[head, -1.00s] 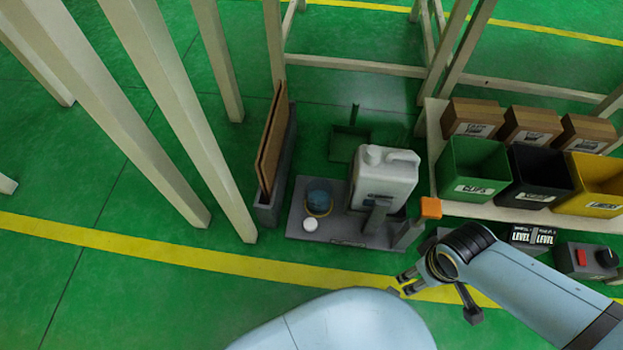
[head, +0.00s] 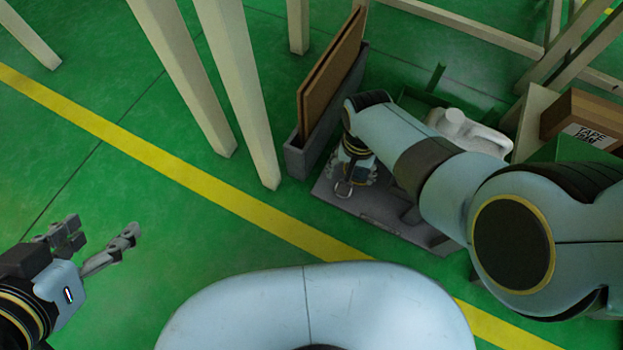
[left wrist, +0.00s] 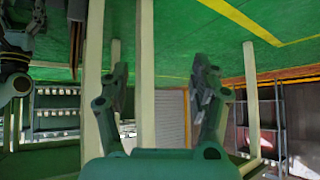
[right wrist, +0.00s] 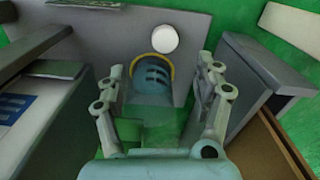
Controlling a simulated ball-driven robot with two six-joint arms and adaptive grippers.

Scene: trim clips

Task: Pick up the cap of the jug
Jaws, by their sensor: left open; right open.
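My right gripper (right wrist: 163,88) is open and empty, pointing down over the tray. A blue round container (right wrist: 152,75) with a yellow rim shows between its fingers, with the cap just beyond it. My left gripper (head: 103,232) is open and empty over the green floor, far from the tray.
A grey bin (head: 305,153) holding upright brown boards (head: 332,68) stands directly left of the tray. Pale posts (head: 240,90) rise farther left. A brown tape box (head: 585,118) is at the right. The floor around my left gripper is clear.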

